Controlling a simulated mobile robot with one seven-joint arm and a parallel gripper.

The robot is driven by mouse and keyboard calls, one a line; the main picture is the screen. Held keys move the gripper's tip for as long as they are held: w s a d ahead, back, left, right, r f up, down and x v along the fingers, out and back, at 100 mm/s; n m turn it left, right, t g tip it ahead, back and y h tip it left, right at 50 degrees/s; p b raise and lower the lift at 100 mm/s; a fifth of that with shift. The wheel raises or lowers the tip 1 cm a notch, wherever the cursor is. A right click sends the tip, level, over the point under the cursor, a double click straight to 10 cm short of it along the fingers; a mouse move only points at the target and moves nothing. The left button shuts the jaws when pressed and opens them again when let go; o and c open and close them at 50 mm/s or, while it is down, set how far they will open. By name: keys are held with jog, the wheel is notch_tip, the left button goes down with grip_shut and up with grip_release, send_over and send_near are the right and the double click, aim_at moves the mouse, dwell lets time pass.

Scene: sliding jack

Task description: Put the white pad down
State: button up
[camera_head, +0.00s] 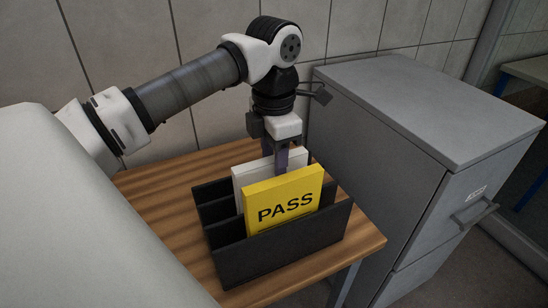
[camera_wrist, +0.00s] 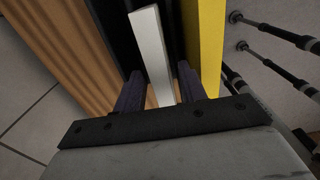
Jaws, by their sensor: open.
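The white pad (camera_head: 240,181) stands upright in a slot of the black rack (camera_head: 285,258), behind a yellow PASS pad (camera_head: 284,202). In the wrist view the white pad (camera_wrist: 150,55) shows edge-on between my two fingers. My gripper (camera_head: 283,158) points down over the rack, at the white pad's top. In the wrist view my gripper (camera_wrist: 160,90) is open, one finger on each side of the pad, with narrow gaps beside it. The yellow pad (camera_wrist: 204,45) is close by the right finger. The white pad's lower part is hidden in the rack.
The rack stands on a wooden table (camera_head: 165,200) with bare room to its left. A grey filing cabinet (camera_head: 385,165) stands close to the right of the table, higher than the tabletop. A tiled wall (camera_head: 350,25) is behind.

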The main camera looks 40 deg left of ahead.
notch_tip(320, 180, up, 10)
jog(key=p, duration=0.5)
jog(key=shift+f+p, duration=0.25)
jog(key=shift+p, duration=0.1)
jog(key=shift+d, duration=0.1)
